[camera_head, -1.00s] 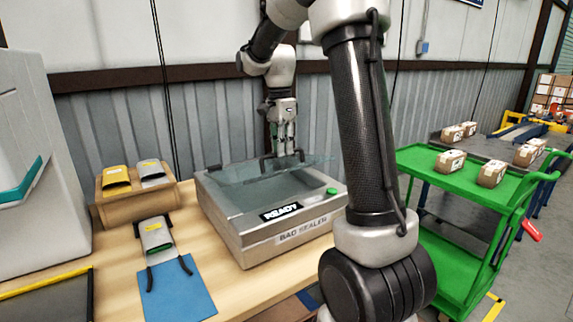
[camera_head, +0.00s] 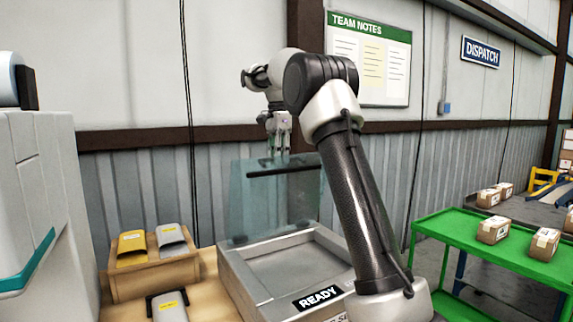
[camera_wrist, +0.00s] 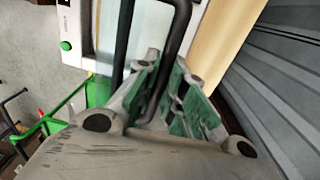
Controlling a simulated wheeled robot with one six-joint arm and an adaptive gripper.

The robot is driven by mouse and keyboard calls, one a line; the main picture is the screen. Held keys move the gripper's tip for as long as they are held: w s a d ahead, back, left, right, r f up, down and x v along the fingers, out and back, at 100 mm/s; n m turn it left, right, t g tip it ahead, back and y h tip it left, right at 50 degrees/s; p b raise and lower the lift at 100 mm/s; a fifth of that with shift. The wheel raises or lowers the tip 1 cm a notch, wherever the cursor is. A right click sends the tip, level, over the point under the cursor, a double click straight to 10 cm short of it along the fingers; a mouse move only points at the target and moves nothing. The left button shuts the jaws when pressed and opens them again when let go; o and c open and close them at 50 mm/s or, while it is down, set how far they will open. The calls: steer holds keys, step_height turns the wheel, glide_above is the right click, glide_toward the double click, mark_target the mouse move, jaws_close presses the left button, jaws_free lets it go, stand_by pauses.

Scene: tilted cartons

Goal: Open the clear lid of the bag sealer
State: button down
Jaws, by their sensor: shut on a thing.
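The bag sealer (camera_head: 238,285) is a grey box on the wooden bench, with a black "READY" sign on its front. Its clear lid (camera_head: 255,205) stands raised, nearly upright, at the back edge, and the shallow tray inside is exposed. A dark handle bar (camera_head: 292,171) runs across the upper part of the lid. My gripper (camera_head: 280,154) is above the sealer at the lid's top and shut on the handle. In the wrist view the black handle (camera_wrist: 122,40) runs between the green-padded fingers (camera_wrist: 165,85).
A wooden holder (camera_head: 150,280) with a yellow and a grey pouch stands left of the sealer. Another pouch (camera_head: 168,305) is in front of it. A green cart (camera_head: 470,250) with small cartons is at right. The corrugated wall is close behind the lid.

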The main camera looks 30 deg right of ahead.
steer(key=shift+w+a+r, duration=0.1)
steer(key=shift+w, duration=1.35)
steer(key=shift+w+a+r, duration=0.1)
steer(key=shift+w, duration=1.3)
steer(key=c, duration=1.5)
jaws_free()
steer(key=shift+w+f, duration=0.1)
steer(key=shift+w, duration=0.1)
